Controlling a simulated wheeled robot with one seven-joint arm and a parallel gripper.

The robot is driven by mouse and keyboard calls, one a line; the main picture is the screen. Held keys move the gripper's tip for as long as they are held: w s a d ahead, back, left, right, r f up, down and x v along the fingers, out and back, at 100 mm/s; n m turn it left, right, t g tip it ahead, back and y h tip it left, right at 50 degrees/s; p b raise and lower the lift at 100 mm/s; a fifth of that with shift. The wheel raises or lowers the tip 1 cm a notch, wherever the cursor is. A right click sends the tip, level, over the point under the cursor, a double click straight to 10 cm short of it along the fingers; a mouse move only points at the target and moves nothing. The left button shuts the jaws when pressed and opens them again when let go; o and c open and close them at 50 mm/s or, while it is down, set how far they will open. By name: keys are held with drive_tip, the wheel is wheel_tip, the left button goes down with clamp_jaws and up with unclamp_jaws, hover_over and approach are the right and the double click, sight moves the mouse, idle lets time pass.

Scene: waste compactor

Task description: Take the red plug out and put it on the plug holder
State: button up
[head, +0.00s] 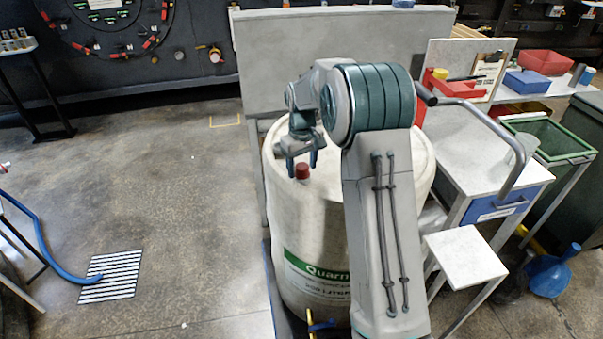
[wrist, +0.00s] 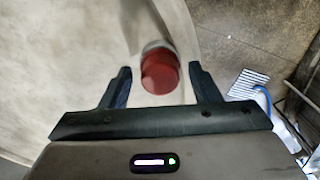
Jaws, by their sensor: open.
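The red plug (head: 302,171) stands upright on top of the white drum (head: 310,215), near the drum's left edge. In the wrist view the red plug (wrist: 160,72) lies ahead of and partly between the two fingers, on a pale collar. My gripper (head: 302,168) is above the drum top at the plug, fingers pointing down. In the wrist view my gripper (wrist: 160,82) is open, with a gap between each finger and the plug. I cannot make out the plug holder for certain.
A white side table (head: 485,160) with a grey handle stands to the right, with a small white stool (head: 463,257) before it. A grey panel (head: 340,50) rises behind the drum. Open floor (head: 150,200) with a drain grate (head: 112,275) lies to the left.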

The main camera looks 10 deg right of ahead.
drive_tip(key=m, duration=1)
drive_tip(key=c, duration=1.1)
drive_tip(key=n, duration=0.5)
drive_tip(key=n, duration=0.5)
